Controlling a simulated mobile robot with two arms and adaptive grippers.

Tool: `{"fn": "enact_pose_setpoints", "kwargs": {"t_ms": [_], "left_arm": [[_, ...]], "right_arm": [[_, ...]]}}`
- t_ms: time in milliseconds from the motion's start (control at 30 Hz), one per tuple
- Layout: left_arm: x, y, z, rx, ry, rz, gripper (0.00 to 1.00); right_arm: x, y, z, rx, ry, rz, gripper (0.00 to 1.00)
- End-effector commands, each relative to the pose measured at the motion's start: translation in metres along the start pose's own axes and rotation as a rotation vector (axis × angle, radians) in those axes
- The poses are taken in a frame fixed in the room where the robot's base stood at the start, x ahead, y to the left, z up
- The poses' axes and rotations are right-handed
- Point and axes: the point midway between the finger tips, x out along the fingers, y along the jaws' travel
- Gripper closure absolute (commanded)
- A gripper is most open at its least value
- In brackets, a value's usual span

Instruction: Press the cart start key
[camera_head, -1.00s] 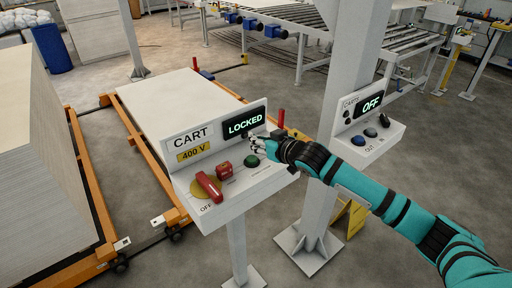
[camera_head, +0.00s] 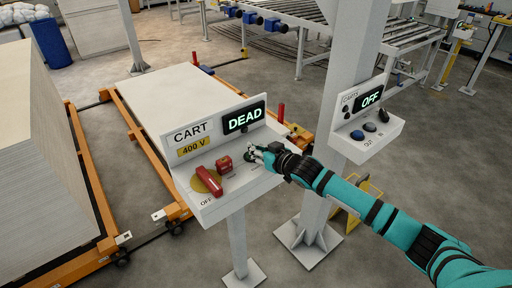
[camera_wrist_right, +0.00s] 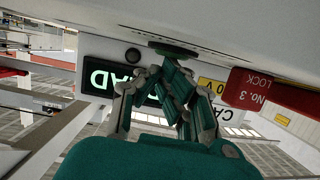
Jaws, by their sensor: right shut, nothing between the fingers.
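The cart control box (camera_head: 231,207) stands on a post, marked CART and 400 V. A green key (camera_head: 248,157) sits on the box's sloping top, partly hidden by my right gripper (camera_head: 256,151). My right gripper is shut and empty, its fingertips at the green key. In the right wrist view, the picture is upside down; the fingertips (camera_wrist_right: 172,63) lie close against the green key (camera_wrist_right: 173,49). I cannot tell whether it is pressed down. My left gripper is not in view.
A red lever (camera_head: 208,182) over a yellow disc and a red padlock (camera_head: 224,165) sit left of the key. A second control box (camera_head: 358,150), reading OFF, hangs on the grey column (camera_head: 345,80). A cart with orange rails (camera_head: 140,147) stands behind the box.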

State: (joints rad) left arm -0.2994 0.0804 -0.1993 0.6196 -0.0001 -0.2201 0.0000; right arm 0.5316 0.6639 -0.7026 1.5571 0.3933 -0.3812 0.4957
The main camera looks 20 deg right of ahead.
Motion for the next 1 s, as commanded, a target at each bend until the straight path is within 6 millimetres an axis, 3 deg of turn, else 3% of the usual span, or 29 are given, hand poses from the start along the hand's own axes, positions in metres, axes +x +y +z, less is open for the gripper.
{"fn": "enact_pose_setpoints", "kwargs": {"t_ms": [33,367,467,667,733,1000], "left_arm": [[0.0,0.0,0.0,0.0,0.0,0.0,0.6],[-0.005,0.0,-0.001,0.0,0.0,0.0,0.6],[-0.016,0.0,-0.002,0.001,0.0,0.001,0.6],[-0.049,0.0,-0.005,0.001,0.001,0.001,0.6],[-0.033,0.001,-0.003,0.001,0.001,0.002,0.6],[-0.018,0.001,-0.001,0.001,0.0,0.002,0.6]], "right_arm": [[0.0,0.001,0.008,0.001,-0.017,0.003,1.0],[-0.001,0.0,0.008,0.002,-0.027,0.004,1.0],[-0.004,0.0,-0.004,0.002,-0.025,0.005,1.0],[-0.011,-0.001,-0.046,0.0,-0.009,0.006,1.0],[-0.022,0.0,-0.032,-0.001,-0.011,0.005,1.0],[-0.075,0.0,-0.035,-0.003,-0.005,0.006,1.0]]}}
